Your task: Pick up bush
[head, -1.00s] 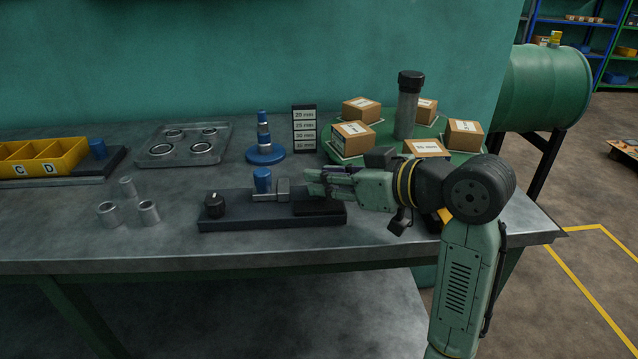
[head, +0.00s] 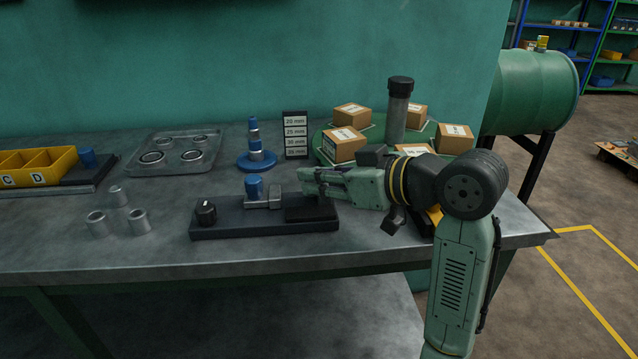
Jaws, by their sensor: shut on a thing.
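Several grey metal bushes stand on the bench at the left: one at the front left (head: 97,223), one at the back (head: 119,196) and one at the front right (head: 138,222). My gripper (head: 303,185) is well to their right, above the right part of a dark fixture (head: 235,225). It points left, close to the fixture's hex-headed metal part (head: 276,197). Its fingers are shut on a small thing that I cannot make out. Whether it touches the hex-headed part cannot be told.
The fixture has a black knob (head: 206,212) and a blue post (head: 254,187). Behind stand a stepped blue-and-grey post (head: 254,150), a size label board (head: 295,135) and a round green tray (head: 323,148) with boxes. A ring tray (head: 137,165) and yellow bin (head: 68,160) are left. The front strip is clear.

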